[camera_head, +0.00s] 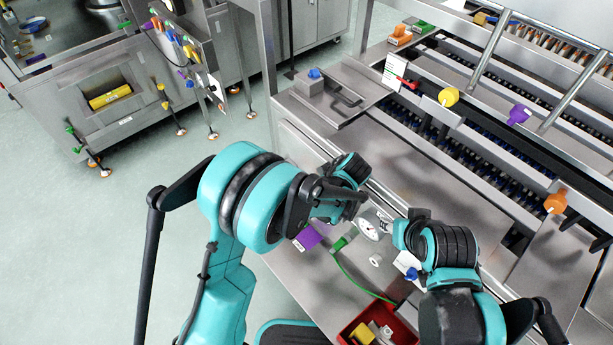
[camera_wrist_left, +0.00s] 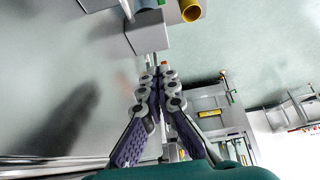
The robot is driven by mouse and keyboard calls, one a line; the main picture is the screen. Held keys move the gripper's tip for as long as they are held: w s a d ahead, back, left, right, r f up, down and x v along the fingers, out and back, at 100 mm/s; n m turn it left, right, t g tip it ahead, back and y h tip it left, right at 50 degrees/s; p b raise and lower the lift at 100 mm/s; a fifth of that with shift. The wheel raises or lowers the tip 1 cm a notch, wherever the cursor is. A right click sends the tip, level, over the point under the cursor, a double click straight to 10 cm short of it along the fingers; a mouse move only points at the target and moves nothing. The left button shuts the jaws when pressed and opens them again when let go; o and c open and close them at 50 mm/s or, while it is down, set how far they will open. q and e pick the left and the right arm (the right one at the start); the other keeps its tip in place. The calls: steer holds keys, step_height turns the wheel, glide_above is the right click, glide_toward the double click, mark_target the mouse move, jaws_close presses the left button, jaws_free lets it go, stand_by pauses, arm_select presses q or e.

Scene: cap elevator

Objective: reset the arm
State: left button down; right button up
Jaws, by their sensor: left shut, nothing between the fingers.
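My left gripper (camera_wrist_left: 160,75) shows in the left wrist view with its two fingers together at the tips, shut and empty. A grey block (camera_wrist_left: 148,32) lies just beyond its fingertips in that view; I cannot tell whether they touch. In the head view my left arm (camera_head: 262,200) is folded over the near edge of the steel machine, and its fingers cannot be made out. My right arm (camera_head: 450,245) is bent above the machine's front deck at the lower right.
The steel machine (camera_head: 340,72) with rails and coloured knobs fills the right. A red bin (camera_head: 350,332) holding small parts, a green cable (camera_head: 345,272) and a purple block (camera_head: 308,238) lie near my arms. Another machine (camera_head: 110,105) stands upper left. The floor (camera_head: 90,240) at left is clear.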

arm_select(q)
steer(key=shift+s+d, duration=0.1)
steer(key=shift+d, duration=0.05)
steer(key=s+a+r+m+h, duration=0.1)
steer(key=s+a+r+m, duration=0.15)
steer(key=a+r, duration=0.3)
steer(key=s+a+r+m+h, duration=0.1)
steer(key=s+a+r+m, duration=0.1)
steer(key=s+a+r, duration=0.35)
steer(key=s+a+r+m+t+h, duration=0.1)
steer(key=s+a+r+m, duration=0.1)
steer(key=s, duration=0.4)
steer(key=s+a+r+m+t+h, duration=0.1)
steer(key=s+a+r+m, duration=0.1)
steer(key=s, duration=0.4)
steer(key=shift+a+r+t, duration=0.4)
steer(key=shift+a+r, duration=0.4)
steer(key=shift+m, duration=0.25)
